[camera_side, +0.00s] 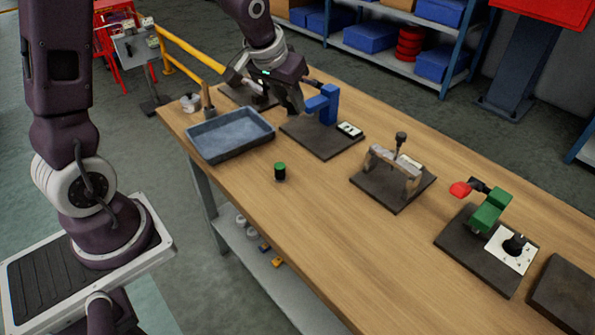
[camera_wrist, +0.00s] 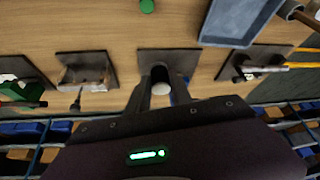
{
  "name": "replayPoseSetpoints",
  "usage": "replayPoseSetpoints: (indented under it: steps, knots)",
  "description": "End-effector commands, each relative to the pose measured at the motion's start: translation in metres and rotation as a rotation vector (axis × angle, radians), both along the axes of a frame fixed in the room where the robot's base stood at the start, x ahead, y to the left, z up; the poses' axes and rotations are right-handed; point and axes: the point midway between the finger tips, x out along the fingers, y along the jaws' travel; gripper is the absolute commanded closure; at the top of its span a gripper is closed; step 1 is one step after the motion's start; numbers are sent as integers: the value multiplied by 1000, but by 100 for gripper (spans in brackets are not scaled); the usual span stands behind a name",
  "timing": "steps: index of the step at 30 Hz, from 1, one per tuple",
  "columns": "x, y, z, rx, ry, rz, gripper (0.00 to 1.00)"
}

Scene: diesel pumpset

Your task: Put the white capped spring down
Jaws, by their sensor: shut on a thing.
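My gripper (camera_side: 291,102) is above the dark plate (camera_side: 318,143) that carries a blue fixture (camera_side: 326,106), beside that fixture's left side. In the wrist view my gripper (camera_wrist: 160,82) is shut on the white capped spring (camera_wrist: 161,89). Only its round white top shows between the fingers; the spring's body is hidden. In the side view I cannot make the spring out behind the gripper. The dark plate also shows behind the fingers in the wrist view (camera_wrist: 180,58). I cannot tell how far the spring is above the plate.
A grey-blue tray (camera_side: 230,150) stands left of the plate. A black cylinder with a green top (camera_side: 280,171) stands on the bare wood in front. A grey bracket fixture (camera_side: 393,170) and a green fixture (camera_side: 489,212) stand to the right. The front middle of the wooden table (camera_side: 330,235) is clear.

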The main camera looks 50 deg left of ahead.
Motion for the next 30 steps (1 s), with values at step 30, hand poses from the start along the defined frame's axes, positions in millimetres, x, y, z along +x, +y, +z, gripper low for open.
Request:
replayPoseSetpoints:
  steps: [30]
  knots:
    - [-63,70,-124,2,-2,134,96]
